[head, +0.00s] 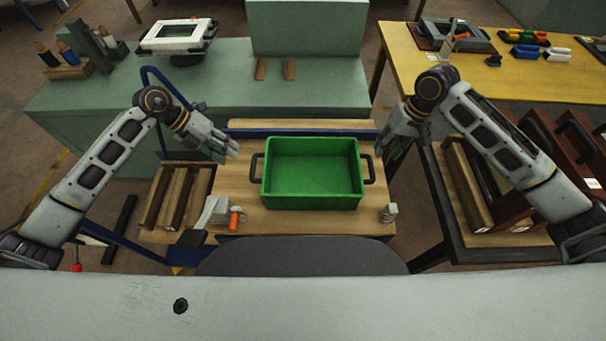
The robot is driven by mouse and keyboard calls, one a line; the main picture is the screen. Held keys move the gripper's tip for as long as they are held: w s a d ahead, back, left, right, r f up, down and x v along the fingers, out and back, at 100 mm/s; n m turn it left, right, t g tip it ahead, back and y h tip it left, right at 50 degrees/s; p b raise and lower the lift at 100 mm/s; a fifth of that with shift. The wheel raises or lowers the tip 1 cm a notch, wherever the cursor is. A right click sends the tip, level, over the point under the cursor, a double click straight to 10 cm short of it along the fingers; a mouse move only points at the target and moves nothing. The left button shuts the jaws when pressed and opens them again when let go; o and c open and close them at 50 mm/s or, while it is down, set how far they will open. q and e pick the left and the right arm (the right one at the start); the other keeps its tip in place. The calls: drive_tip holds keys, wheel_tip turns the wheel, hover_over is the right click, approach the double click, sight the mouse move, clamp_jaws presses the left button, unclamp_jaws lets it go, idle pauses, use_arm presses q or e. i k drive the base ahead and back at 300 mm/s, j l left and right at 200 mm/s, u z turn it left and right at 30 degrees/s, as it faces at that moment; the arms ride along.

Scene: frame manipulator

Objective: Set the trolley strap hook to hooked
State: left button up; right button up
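The trolley (240,180) has a wooden top with a blue bar along its far side. A green crate (312,202) with dark side handles stands on it and looks empty. A grey fitting (214,211) with an orange part (235,218) sits at the near left corner. A small metal fitting (389,212) sits at the near right corner. I cannot tell which is the strap hook, and no strap is clearly visible. My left gripper (227,152) is above the trolley's far left. My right gripper (392,150) is near its far right edge. Both look empty; their finger openings are unclear.
A green bench (110,105) with a white-framed device (177,36) stands behind at left. A yellow table (530,85) is at back right. A dark-framed rack (440,185) with wooden and brown pieces stands close to the trolley's right. Trolley top beside the crate is mostly clear.

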sight(236, 211)
drive_tip(key=k+l, duration=0.3)
drive_tip(key=k, duration=0.15)
drive_tip(key=k+l, duration=0.3)
drive_tip(key=k, duration=0.15)
drive_tip(key=k+l, duration=0.3)
drive_tip(key=k, duration=0.15)
